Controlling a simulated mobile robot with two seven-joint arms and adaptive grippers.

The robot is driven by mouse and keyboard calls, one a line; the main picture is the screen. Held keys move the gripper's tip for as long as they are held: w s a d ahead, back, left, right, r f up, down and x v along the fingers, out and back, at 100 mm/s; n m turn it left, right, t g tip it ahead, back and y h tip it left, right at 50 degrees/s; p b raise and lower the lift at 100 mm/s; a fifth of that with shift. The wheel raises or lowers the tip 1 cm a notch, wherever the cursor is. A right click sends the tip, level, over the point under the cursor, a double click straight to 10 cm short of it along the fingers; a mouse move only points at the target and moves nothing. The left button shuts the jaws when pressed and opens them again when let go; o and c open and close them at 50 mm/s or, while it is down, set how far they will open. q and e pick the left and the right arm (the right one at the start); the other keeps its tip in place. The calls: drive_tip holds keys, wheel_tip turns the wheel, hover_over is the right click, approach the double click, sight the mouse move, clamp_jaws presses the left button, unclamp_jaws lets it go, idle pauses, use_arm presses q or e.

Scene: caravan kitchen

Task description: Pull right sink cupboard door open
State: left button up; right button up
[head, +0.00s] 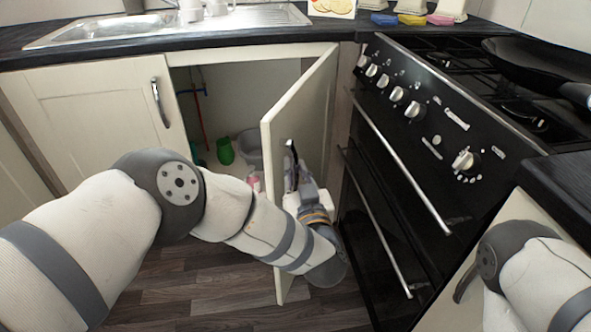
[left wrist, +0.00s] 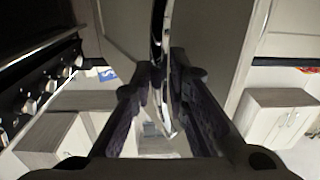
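The right sink cupboard door (head: 300,120) is cream and stands swung well out from its frame, between the open cupboard and the oven. My right gripper is out of view; only part of that arm shows at the lower right.
The cupboard interior (head: 240,90) shows a green item (head: 225,151), a grey tub (head: 250,148) and pipes. The black oven (head: 400,170) stands close to the door's right. The left cupboard door (head: 100,118) is shut. Dark wooden floor (head: 220,290) lies below.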

use_arm(q)
drive_tip(key=v, duration=1.2)
drive_tip(key=s+a+f+m+g+h+p, duration=0.5)
drive_tip(key=s+a+f+g, duration=0.35)
drive_tip(key=s+f, duration=0.5)
drive_tip(key=s+a+n+g+p, duration=0.1)
drive_tip(key=s+a+g, duration=0.2)
drive_tip(key=s, duration=0.7)
drive_tip(key=s+a+r+g, duration=0.1)
drive_tip(key=s+a+g, duration=0.3)
drive_tip(key=s, duration=0.5)
drive_tip(key=s+a+r+n+g+p, duration=0.1)
drive_tip(key=s+a+g, duration=0.3)
drive_tip(key=s+a, duration=0.3)
drive_tip(key=s, duration=0.3)
drive_tip(key=shift+s+a+n+y+p, duration=0.15)
drive_tip(key=shift+s+n+y+p, duration=0.15)
drive_tip(key=shift+s, duration=0.05)
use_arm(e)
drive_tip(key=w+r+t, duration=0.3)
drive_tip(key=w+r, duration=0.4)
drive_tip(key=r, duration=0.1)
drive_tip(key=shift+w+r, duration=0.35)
